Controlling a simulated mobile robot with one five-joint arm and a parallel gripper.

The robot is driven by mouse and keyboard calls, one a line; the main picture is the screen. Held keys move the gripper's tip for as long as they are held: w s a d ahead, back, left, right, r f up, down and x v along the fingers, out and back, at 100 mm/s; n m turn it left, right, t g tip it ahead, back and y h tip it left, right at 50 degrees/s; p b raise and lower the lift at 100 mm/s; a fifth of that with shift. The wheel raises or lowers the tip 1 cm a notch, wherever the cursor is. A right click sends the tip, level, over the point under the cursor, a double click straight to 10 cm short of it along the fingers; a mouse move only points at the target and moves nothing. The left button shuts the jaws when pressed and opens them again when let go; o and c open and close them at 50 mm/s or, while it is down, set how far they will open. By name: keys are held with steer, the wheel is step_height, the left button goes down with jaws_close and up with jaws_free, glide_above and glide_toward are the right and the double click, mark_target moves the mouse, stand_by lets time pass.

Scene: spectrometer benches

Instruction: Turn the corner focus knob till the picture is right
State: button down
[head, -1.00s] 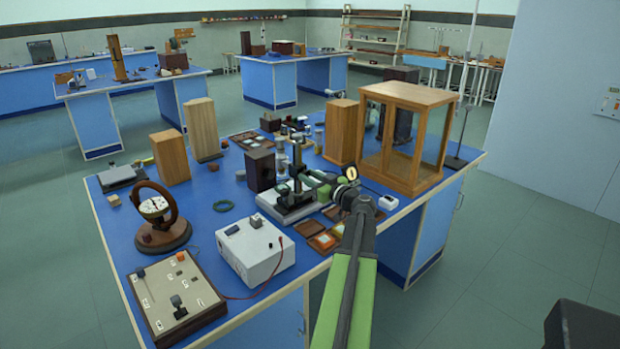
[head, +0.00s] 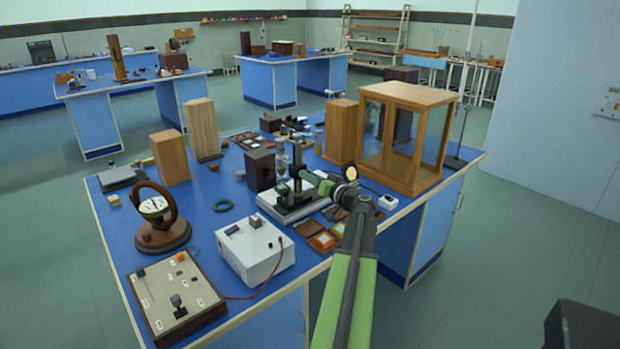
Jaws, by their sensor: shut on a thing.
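An instrument with a dark upright column and a grey base (head: 284,207) stands near the front edge of the blue bench. My green and dark arm reaches up to it from the lower right. The knob itself is too small and too covered by the jaws to make out. The picture that the knob changes cannot be told in this view.
A white box with a red lead (head: 256,258) stands in front left of the instrument. A glass-sided wooden case (head: 408,95) stands behind right, and a dark wooden block (head: 260,170) behind left.

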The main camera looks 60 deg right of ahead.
steer(key=shift+m, duration=0.5)
steer(key=c, duration=1.1)
jaws_free()
steer(key=shift+o, duration=0.2)
steer(key=v, duration=1.7)
steer(key=shift+s, duration=0.15)
